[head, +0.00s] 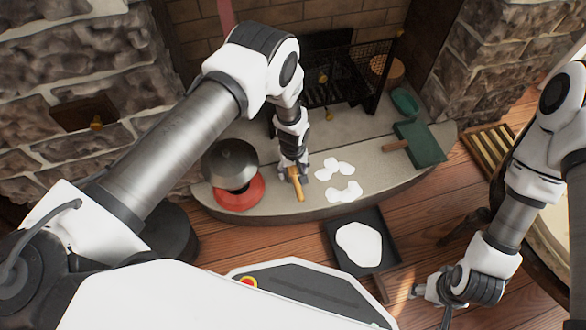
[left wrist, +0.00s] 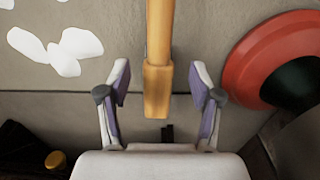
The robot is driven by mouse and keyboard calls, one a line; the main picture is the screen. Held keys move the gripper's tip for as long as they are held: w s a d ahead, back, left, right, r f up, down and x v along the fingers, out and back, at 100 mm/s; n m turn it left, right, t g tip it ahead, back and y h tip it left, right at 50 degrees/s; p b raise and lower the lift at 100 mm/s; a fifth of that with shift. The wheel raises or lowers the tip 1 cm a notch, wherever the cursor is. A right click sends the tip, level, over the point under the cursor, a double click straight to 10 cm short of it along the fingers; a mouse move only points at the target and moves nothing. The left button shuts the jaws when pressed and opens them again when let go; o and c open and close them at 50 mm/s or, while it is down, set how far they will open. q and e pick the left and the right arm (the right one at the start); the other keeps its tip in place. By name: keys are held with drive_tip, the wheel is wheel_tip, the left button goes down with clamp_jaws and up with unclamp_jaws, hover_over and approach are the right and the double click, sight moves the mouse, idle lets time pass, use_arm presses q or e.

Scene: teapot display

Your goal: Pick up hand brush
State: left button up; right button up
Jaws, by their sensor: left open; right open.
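The light wooden handle (head: 298,190) that I take for the hand brush lies on the grey stone hearth (head: 262,225). In the left wrist view the handle (left wrist: 158,40) runs from the top edge down to its blunt end. Its bristles do not show in either view. My left gripper (head: 292,176) is over the hearth at the handle. In the left wrist view this gripper (left wrist: 159,85) is open, with one finger on each side of the handle and gaps between. My right gripper (head: 431,305) is open and empty low over the wooden floor at the right.
A dark metal pot (head: 231,160) and a red round piece (head: 240,198) are left of the handle. White patches (head: 345,191) lie to its right. A green pan (head: 422,146) is further right. A dark tray (head: 333,229) with a white patch lies on the floor.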

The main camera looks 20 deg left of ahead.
sight(294, 173)
use_arm(q)
wheel_tip(294, 173, down, 4)
drive_tip(key=shift+s+d+f+b, duration=0.1)
drive_tip(key=shift+d+f+b, duration=0.1)
drive_tip(key=shift+b, duration=0.7)
drive_tip(key=shift+r, duration=0.15)
use_arm(e)
wheel_tip(294, 173, down, 2)
drive_tip(key=shift+f, duration=0.25)
use_arm(q)
clamp_jaws()
drive_tip(key=shift+r, duration=0.1)
wheel_tip(294, 173, up, 10)
drive_tip(key=p, duration=0.5)
use_arm(e)
wheel_tip(294, 173, up, 5)
drive_tip(key=shift+r, duration=0.1)
